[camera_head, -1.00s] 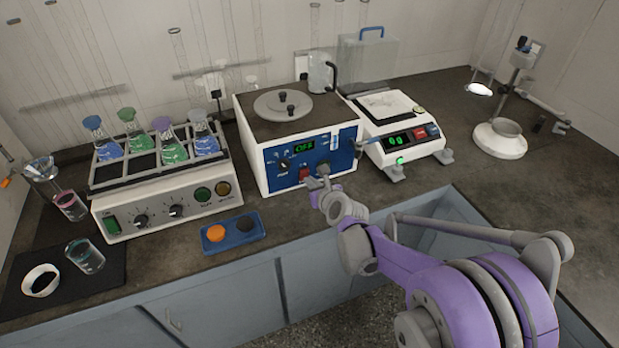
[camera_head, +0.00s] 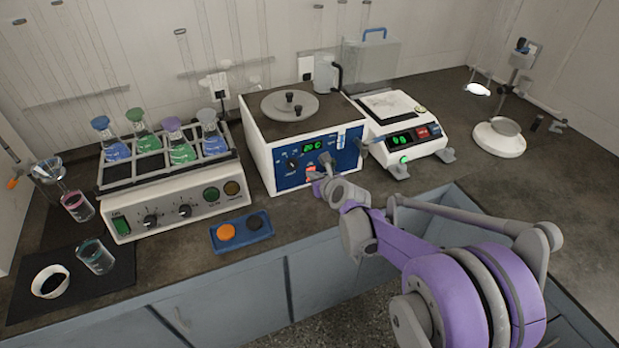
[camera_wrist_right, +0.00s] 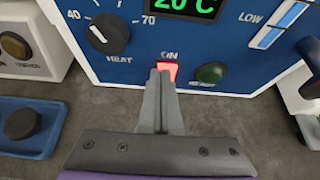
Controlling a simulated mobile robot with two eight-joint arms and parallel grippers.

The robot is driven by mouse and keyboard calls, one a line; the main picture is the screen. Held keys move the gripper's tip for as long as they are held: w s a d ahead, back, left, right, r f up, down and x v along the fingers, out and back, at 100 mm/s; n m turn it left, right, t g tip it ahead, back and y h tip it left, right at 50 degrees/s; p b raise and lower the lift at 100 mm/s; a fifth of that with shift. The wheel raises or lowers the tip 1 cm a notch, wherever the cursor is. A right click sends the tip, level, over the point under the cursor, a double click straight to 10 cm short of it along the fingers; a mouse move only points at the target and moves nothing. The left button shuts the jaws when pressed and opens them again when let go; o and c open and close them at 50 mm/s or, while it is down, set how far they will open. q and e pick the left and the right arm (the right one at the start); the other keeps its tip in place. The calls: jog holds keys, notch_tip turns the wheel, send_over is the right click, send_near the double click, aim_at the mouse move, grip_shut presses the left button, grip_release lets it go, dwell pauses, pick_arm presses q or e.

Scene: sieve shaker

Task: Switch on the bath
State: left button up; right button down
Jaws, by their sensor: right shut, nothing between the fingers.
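The bath (camera_head: 263,160) is a white box with a blue front panel and a lid on its dark top. Its display (camera_head: 313,149) is lit green and reads 20 C in the right wrist view (camera_wrist_right: 185,6). The red switch (camera_wrist_right: 168,69) under the "ON" label glows; it also shows in the head view (camera_head: 310,172). My right gripper (camera_wrist_right: 162,76) is shut and empty, its fingertips at the lower part of the switch. Whether they touch it, I cannot tell. The heat knob (camera_wrist_right: 108,34) is left of the switch. My left gripper is out of view.
A shaker (camera_head: 180,205) with colored flasks stands left of the bath and a balance (camera_head: 408,150) stands right. A blue tray (camera_head: 243,238) with an orange and a dark knob-like piece lies in front. A round green button or lamp (camera_wrist_right: 211,72) sits right of the switch.

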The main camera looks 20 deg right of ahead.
jog(key=shift+s+d, duration=0.1)
jog(key=shift+d, duration=0.5)
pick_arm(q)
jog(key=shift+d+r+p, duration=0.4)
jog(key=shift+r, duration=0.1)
pick_arm(e)
jog(key=shift+r, duration=0.75)
jog(key=shift+a, duration=0.2)
